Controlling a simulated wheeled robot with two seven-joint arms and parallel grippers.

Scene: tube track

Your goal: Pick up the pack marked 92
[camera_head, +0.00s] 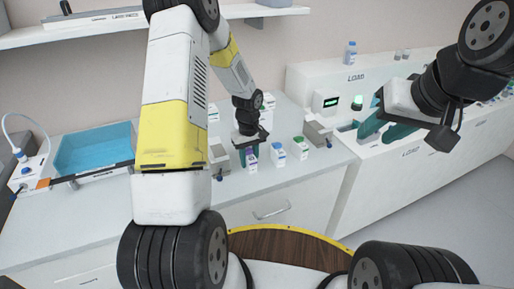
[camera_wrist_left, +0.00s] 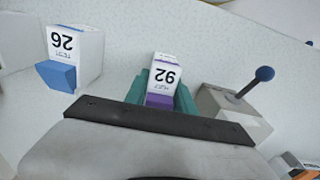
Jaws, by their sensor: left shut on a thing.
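The pack marked 92 (camera_wrist_left: 165,72) is white with a purple end. It sits between the teal fingers of my left gripper (camera_wrist_left: 163,92) in the left wrist view, with a finger against each side. In the head view the purple-topped pack (camera_head: 251,160) is at the left gripper (camera_head: 249,154), low over the counter. I cannot tell whether it touches the counter. My right gripper (camera_head: 386,130) is open and empty, with teal fingers spread, at the right by the white LOAD unit.
A white pack marked 26 with a blue end (camera_wrist_left: 75,50) stands beside it. A green-topped pack (camera_head: 300,148) is further right. A grey block with a blue-knobbed lever (camera_wrist_left: 235,105) is close by. A blue tray (camera_head: 95,150) lies at the left, and a shelf (camera_head: 90,27) hangs above.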

